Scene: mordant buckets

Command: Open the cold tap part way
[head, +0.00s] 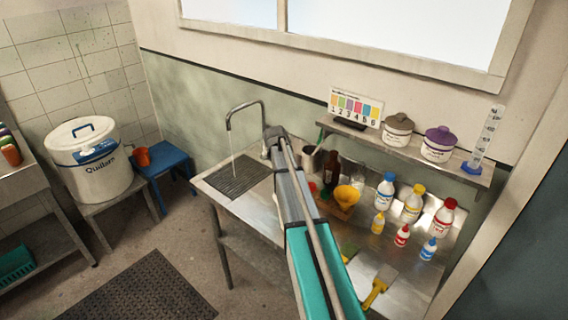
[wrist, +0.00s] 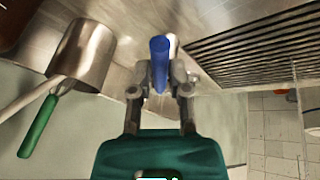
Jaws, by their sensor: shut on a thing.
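The cold tap's blue handle (wrist: 159,50) stands between the fingers of my gripper (wrist: 160,82) in the wrist view, and the fingers are shut on it. In the head view my gripper (head: 272,136) is beside the base of the curved metal spout (head: 243,107). The blue handle is hidden there behind my arm. A thin stream of water (head: 232,148) falls from the spout to the dark ribbed drain grate (head: 238,180). A thin stream also shows at the right of the wrist view (wrist: 297,108).
A metal pot (wrist: 84,52) and a green handle (wrist: 38,127) lie close left in the wrist view. A brown bottle (head: 331,170), yellow funnel (head: 348,195) and several capped bottles stand right of my arm. A shelf (head: 405,150) with jars hangs above the counter.

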